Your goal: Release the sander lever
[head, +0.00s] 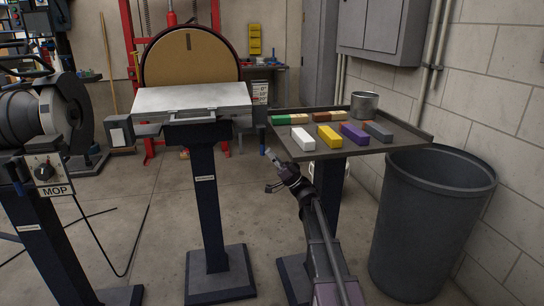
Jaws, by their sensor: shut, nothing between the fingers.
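The disc sander stands at the centre left, with a round tan disc (190,58) above a pale flat work table (190,97) on a dark pedestal (207,195). A small dark bluish piece (262,136) sticks down at the right end of the sander table; I cannot tell for sure whether it is the lever. My gripper (270,156) is shut and empty. It shows small, just below and right of that piece, in front of the tray stand. I cannot tell the distance or any contact between them.
A tray (405,146) right of my gripper holds several coloured bars, including a yellow bar (329,137), and a metal can (364,105). A grey bin (430,220) stands at right. The machine marked MOP (55,190) is at left. Floor is clear between the pedestals.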

